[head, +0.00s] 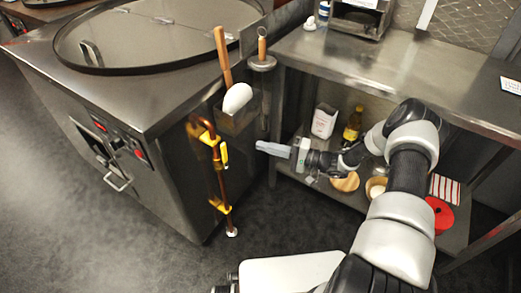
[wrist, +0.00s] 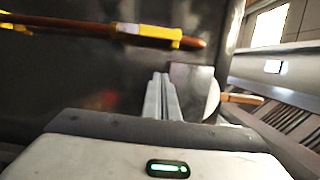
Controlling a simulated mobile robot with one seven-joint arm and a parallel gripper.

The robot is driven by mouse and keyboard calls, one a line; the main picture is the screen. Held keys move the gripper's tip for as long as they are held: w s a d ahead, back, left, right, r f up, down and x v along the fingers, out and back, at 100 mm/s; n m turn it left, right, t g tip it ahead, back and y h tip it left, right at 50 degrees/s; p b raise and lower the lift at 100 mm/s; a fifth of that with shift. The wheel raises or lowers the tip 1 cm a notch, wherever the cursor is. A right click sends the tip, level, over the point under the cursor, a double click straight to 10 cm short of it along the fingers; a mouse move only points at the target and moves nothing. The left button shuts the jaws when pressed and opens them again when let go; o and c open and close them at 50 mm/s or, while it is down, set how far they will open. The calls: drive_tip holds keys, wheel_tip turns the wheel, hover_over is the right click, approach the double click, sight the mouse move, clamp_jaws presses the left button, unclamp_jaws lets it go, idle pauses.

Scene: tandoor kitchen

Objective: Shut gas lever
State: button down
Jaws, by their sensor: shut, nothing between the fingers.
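The gas lever (head: 224,153) is a small yellow handle on a copper pipe (head: 219,178) that runs down the side of the steel tandoor cabinet. In the wrist view the lever (wrist: 160,34) lies along the pipe (wrist: 75,25), which crosses the top of the picture. My gripper (head: 262,147) is shut and empty, to the right of the lever and apart from it. In the wrist view its closed fingers (wrist: 161,80) point toward the cabinet side, below the lever in the picture.
A metal holder (head: 236,122) with a wooden-handled, white-ended tool (head: 238,98) hangs on the cabinet near the pipe. Dark floor lies open below the pipe.

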sight(225, 158)
drive_tip(key=a+b, duration=0.1)
drive_tip(key=a, duration=0.9)
drive_tip(key=shift+s, duration=0.1)
